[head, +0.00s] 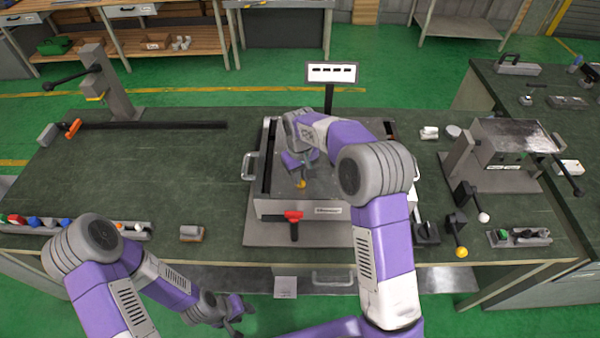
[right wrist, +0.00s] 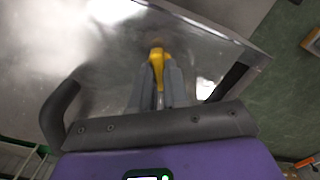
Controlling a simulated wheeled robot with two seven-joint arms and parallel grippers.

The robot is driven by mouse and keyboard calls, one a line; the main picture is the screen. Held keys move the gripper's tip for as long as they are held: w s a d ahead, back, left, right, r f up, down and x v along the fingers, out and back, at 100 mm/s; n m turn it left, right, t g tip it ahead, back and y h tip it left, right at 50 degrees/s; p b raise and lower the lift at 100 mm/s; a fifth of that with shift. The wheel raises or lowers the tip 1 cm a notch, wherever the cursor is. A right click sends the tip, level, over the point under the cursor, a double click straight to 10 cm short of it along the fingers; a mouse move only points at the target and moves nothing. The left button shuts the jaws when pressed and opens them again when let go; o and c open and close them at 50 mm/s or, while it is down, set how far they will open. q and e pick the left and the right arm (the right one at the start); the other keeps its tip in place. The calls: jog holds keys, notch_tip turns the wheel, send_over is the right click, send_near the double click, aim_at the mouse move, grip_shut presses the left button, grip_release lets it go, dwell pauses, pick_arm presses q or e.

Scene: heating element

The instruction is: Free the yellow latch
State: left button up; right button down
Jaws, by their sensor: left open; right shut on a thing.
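The yellow latch (head: 301,184) sits on the metal top of the box-shaped fixture (head: 272,207) in the middle of the workbench. In the right wrist view the latch (right wrist: 157,64) stands between the two grey fingers. My right gripper (head: 299,172) is over the fixture top, and it also shows in the right wrist view (right wrist: 157,88), shut on the yellow latch. The latch's base is partly hidden by the fingers. My left gripper (head: 238,312) is open and empty in front of the bench's near edge, low and away from the fixture.
A red-handled clamp (head: 293,216) stands at the fixture's front. A sign on a post (head: 331,73) rises behind it. Levers with a yellow knob (head: 461,252) and a white knob (head: 483,217) stand at the right. The bench surface left of the fixture is mostly clear.

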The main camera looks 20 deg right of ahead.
jog(key=n+p, duration=0.1)
jog(key=n, duration=0.5)
jog(key=shift+n+p, duration=0.3)
jog(key=n+p, duration=0.1)
jog(key=n, duration=0.4)
jog(key=shift+n, duration=0.3)
jog(key=c, duration=1.1)
grip_release()
notch_tip(320, 180, up, 8)
jog(key=shift+f, duration=0.2)
